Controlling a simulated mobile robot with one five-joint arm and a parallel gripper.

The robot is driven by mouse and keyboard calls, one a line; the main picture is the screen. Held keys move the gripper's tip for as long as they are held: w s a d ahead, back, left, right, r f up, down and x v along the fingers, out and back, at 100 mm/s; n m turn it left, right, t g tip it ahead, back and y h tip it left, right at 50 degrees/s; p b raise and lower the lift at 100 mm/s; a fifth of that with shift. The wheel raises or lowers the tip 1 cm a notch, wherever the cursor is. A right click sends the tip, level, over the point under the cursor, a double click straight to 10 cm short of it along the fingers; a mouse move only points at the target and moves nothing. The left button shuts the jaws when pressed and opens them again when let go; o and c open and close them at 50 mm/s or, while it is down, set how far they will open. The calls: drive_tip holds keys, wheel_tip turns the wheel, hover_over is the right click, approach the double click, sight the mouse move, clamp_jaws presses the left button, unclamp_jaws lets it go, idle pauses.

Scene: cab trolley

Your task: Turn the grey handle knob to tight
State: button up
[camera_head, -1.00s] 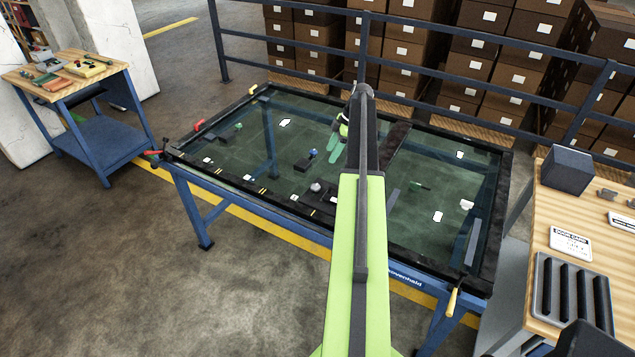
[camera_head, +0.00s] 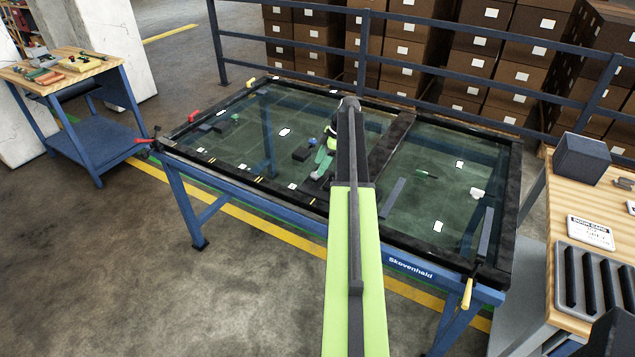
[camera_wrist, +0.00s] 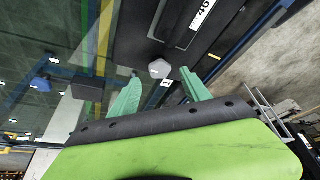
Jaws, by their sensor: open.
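The grey handle knob (camera_wrist: 159,69) is a small faceted cap on a dark plate in the wrist view. My gripper (camera_wrist: 161,77) is open, with its two green fingers on either side below the knob in the picture; the knob shows just beyond and between the fingertips. I cannot tell whether they touch it. In the head view my gripper (camera_head: 319,170) reaches down low over the glass-topped table (camera_head: 408,254), and I cannot make out the knob there. A white label with dark print (camera_wrist: 203,12) sits on the plate near the knob.
A small blue knob (camera_wrist: 40,84) lies off to the left in the wrist view. A dark raised bar (camera_head: 391,145) crosses the table right of my arm. A wooden bench (camera_head: 585,205) stands at the right, a tool trolley (camera_head: 60,75) at the left.

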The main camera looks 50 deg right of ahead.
sight(315, 177)
drive_tip(key=b+x, duration=0.1)
drive_tip(key=x, duration=0.2)
drive_tip(key=shift+a+f+b, duration=0.1)
drive_tip(key=shift+f+b, duration=0.2)
drive_tip(key=shift+b, duration=0.1)
drive_tip(key=shift+r, duration=0.1)
clamp_jaws()
